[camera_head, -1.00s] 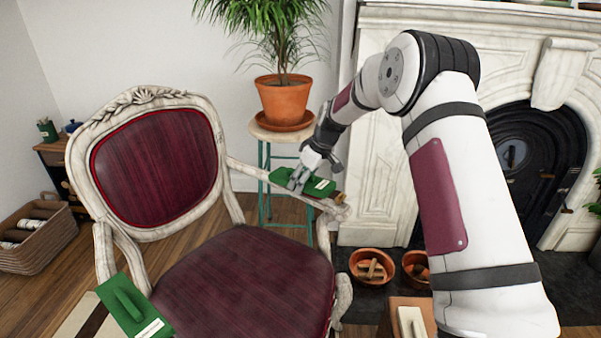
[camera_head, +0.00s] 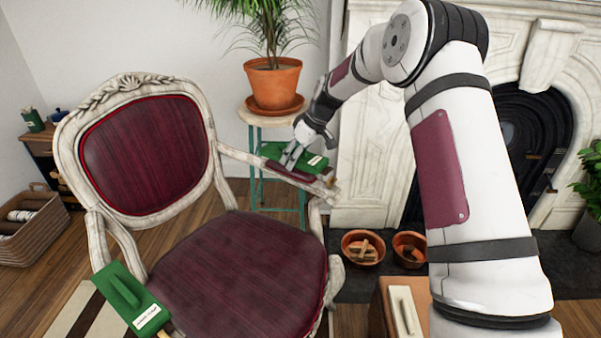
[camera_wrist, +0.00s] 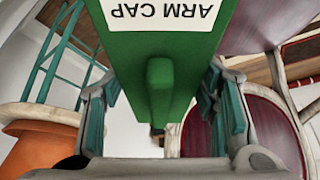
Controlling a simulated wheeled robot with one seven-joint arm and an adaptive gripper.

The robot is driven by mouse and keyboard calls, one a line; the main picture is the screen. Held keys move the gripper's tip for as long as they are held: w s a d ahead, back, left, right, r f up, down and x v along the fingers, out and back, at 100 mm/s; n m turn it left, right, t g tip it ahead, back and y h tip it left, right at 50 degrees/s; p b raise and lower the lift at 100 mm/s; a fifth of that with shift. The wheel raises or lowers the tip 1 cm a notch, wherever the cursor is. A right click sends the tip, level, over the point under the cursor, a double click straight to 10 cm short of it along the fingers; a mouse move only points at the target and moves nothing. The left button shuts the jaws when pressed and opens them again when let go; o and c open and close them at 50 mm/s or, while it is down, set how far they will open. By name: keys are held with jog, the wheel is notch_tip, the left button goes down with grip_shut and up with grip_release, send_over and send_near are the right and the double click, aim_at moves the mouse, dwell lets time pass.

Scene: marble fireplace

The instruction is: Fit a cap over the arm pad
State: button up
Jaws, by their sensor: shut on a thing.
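A green arm cap (camera_head: 313,158) with a white label is at the chair's right armrest (camera_head: 250,160). My gripper (camera_head: 290,157) is shut on its raised handle, which shows between the fingers in the wrist view (camera_wrist: 160,85). There the label reads "ARM CAP" upside down. A strip of the dark red arm pad (camera_head: 290,173) shows below the cap's near edge; I cannot tell whether they touch. Another green cap (camera_head: 120,295) with a handle and white label lies over the left armrest's front, hiding any pad there.
A potted plant (camera_head: 272,82) on a teal-legged stool (camera_head: 255,135) stands close behind the right armrest. The marble fireplace (camera_head: 370,150) is to the right. Terracotta bowls (camera_head: 362,262) sit on the hearth. The chair seat (camera_head: 240,270) is clear.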

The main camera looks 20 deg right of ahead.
jog(key=w+r, duration=0.2)
jog(key=w, duration=0.4)
jog(key=shift+s+d+f+b, duration=0.1)
jog(key=shift+f+b, duration=1.2)
jog(key=shift+f, duration=1.15)
jog(key=shift+s+d+f+b, duration=0.1)
jog(key=shift+f+b, duration=1.2)
jog(key=shift+f, duration=1.1)
jog(key=o, duration=1.4)
jog(key=shift+c, duration=0.2)
jog(key=v, duration=1.1)
jog(key=shift+s+d+r, duration=0.15)
jog(key=shift+s+r, duration=0.1)
jog(key=shift+r, duration=0.05)
